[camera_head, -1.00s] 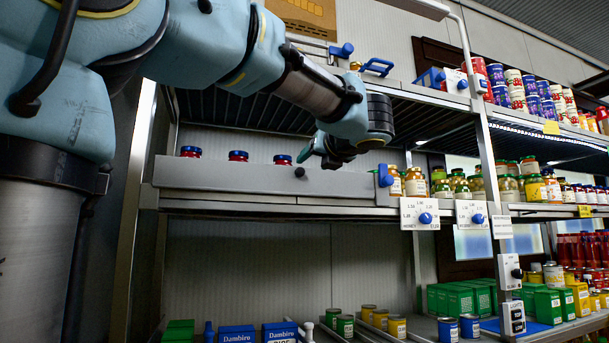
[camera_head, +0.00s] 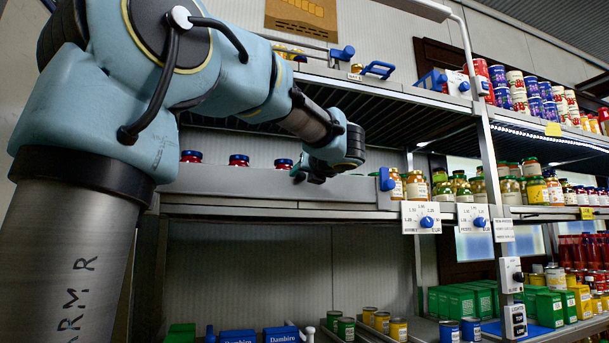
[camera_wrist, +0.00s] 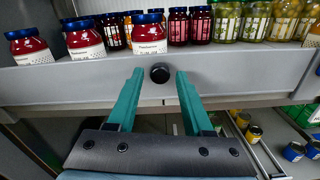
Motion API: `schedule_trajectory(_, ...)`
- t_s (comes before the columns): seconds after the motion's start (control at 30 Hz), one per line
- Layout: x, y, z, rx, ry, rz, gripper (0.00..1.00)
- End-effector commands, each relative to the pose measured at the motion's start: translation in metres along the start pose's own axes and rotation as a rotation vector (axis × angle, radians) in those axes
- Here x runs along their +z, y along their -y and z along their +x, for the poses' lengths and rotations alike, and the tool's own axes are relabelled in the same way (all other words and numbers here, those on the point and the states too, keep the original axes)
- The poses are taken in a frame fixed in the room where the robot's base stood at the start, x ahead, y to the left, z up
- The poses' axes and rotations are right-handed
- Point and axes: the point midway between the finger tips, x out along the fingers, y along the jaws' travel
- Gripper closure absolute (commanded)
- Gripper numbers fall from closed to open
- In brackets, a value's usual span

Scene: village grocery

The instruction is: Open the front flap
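The front flap (camera_head: 230,182) is a long grey panel standing upright along the front of the middle shelf. In the wrist view the flap (camera_wrist: 75,83) carries a round black knob (camera_wrist: 160,73). My gripper (camera_wrist: 160,78) is open, with its two teal fingers pointing at the flap and the knob between the fingertips. I cannot tell whether the fingers touch it. In the head view my gripper (camera_head: 308,176) is in front of the flap and hides the knob. A blue latch (camera_head: 387,180) sits at the flap's right end.
Red jars with blue lids (camera_wrist: 85,38) and other jars stand right behind the flap. A white dial plate (camera_head: 421,217) hangs right of the flap. Cans and boxes fill the lower shelf (camera_head: 372,335). The upper shelf is overhead.

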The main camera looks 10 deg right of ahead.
Motion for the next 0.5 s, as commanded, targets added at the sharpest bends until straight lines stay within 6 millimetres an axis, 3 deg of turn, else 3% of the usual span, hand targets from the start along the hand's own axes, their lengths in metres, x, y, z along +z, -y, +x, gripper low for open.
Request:
schedule_trajectory(0.07,0.0,0.0,-0.0001,0.0,0.0,0.0,0.59)
schedule_trajectory(0.4,0.0,0.0,-0.0003,0.0,0.0,0.0,0.97)
schedule_trajectory(0.5,0.0,0.0,-0.0003,0.0,0.0,0.0,1.0)
